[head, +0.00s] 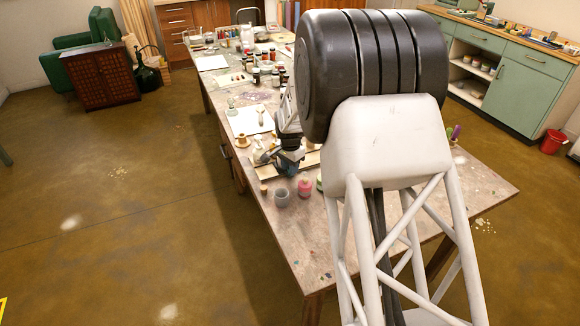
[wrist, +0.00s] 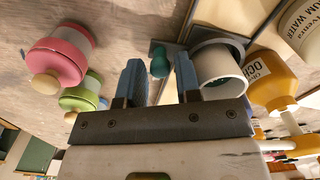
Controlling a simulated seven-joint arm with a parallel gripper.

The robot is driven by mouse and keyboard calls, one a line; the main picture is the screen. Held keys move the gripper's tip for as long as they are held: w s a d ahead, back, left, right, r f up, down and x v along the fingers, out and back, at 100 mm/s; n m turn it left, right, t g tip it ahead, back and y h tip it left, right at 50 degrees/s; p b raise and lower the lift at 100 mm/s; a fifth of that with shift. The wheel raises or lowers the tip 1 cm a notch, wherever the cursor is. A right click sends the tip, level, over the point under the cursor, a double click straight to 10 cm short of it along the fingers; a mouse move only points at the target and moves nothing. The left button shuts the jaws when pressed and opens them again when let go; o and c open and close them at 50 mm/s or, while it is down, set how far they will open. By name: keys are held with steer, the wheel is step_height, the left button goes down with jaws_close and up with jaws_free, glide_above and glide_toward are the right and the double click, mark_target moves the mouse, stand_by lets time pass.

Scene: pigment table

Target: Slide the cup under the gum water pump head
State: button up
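In the wrist view a pale grey-white cup (wrist: 234,85) with a dark green inside lies right of my gripper's right finger, which overlaps its rim; I cannot tell whether they touch. My gripper (wrist: 159,70) is open, with two blue fingers apart and a small teal object (wrist: 160,62) seen beyond the gap. A bottle labelled gum water (wrist: 303,30) is at the top right, partly cut off; its pump head is not clearly visible. In the head view my gripper (head: 283,165) is low over the table, partly hidden by my arm.
A pink jar (wrist: 64,52) and a green jar (wrist: 84,92) stand left of my gripper; an ochre bottle (wrist: 270,80) is close right of the cup. A grey cup-like vessel (head: 282,198) stands near the pink jar in the head view. The table's near part (head: 300,240) is clear.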

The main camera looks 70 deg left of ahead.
jaws_close()
steer(key=shift+s, duration=0.1)
steer(key=shift+s+r, duration=0.1)
steer(key=shift+s, duration=1.65)
jaws_free()
